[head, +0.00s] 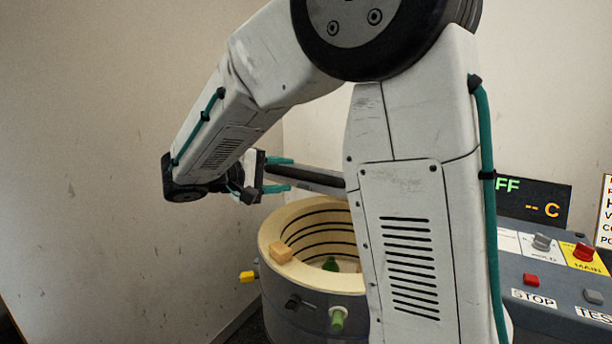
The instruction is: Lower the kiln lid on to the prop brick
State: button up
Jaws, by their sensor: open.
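The kiln (345,277) is a round drum with a cream, ringed inner wall, and its top is open. The prop brick (281,252), a small tan block, sits on the kiln's rim at the left front. A dark grey bar-like shape (315,180) hangs above the rim; it looks like the kiln lid or its handle, and its right part is hidden behind my arm. My gripper (279,174) has teal fingers, open, above and below the left end of that dark shape. I cannot tell whether they touch it.
A green object (330,264) shows inside the kiln. A yellow block (248,277) and a green-tipped peg (338,319) stick out of its side. A control panel (555,285) with buttons and a dark display (535,203) stand at right. The wall is close at left.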

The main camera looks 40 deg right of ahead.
jog(key=x, duration=0.7)
jog(key=shift+d, duration=0.1)
